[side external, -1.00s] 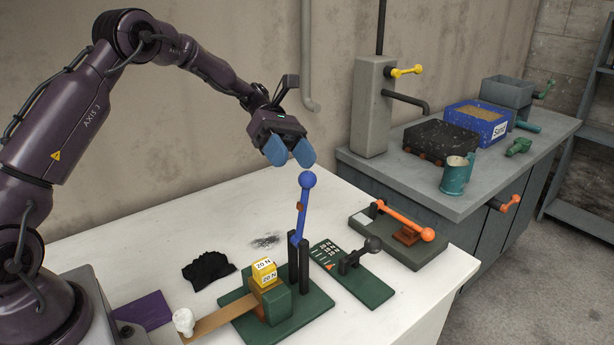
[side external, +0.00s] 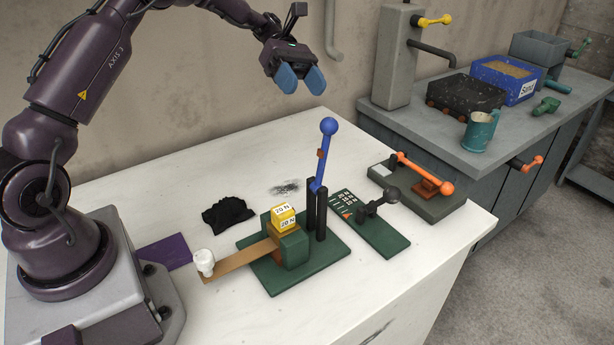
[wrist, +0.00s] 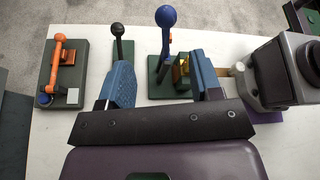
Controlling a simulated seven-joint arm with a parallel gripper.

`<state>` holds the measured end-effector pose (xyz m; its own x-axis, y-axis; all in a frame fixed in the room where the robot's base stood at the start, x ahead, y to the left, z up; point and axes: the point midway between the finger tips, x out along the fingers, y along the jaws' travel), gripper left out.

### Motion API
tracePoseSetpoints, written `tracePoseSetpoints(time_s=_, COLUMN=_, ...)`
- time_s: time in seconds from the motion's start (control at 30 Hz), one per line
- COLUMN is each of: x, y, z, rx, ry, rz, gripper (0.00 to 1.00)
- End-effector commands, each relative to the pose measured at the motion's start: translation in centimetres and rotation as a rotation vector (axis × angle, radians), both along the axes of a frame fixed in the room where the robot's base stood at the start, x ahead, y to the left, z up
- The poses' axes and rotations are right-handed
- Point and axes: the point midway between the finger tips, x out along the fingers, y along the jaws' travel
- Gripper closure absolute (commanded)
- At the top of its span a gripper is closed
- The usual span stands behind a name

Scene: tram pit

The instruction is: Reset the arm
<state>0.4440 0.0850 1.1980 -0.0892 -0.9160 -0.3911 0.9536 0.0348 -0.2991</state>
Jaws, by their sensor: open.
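My gripper (side external: 301,83) is open and empty, raised above the back of the white table. Its two blue fingers are apart and also show in the wrist view (wrist: 160,75). A blue lever (side external: 321,155) with a ball knob stands nearly upright between dark posts on a green base (side external: 330,257), below and to the right of my gripper. My fingers are apart from it. In the wrist view the blue lever (wrist: 165,17) shows beyond and between the fingers. My upper arm is partly cut off by the top of the side view.
Yellow weights (side external: 283,216) sit by a brown strip (side external: 238,261) with a white knob (side external: 204,262). A black lever (side external: 389,195), orange lever (side external: 424,174), black cloth (side external: 228,214) and purple mat (side external: 166,252) lie around. A grey bench (side external: 450,142) holds bins and a jug. The table's back left is clear.

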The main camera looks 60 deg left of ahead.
Motion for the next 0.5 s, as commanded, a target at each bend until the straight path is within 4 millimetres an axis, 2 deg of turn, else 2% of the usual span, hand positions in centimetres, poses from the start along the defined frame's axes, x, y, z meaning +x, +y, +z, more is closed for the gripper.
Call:
tracePoseSetpoints(time_s=0.13, x=-0.9, y=0.2, z=-3.2, rx=0.093, ry=-0.119, rz=-0.054, gripper=0.41)
tracePoseSetpoints(time_s=0.2, x=-2.0, y=0.1, z=-3.8, rx=0.173, ry=-0.204, rz=-0.112, gripper=0.41)
tracePoseSetpoints(time_s=0.37, x=-4.7, y=-0.9, z=-3.2, rx=0.347, ry=-0.393, rz=-0.291, gripper=0.41)
tracePoseSetpoints(time_s=0.5, x=-7.5, y=-1.9, z=-1.7, rx=0.493, ry=-0.565, rz=-0.488, gripper=0.41)
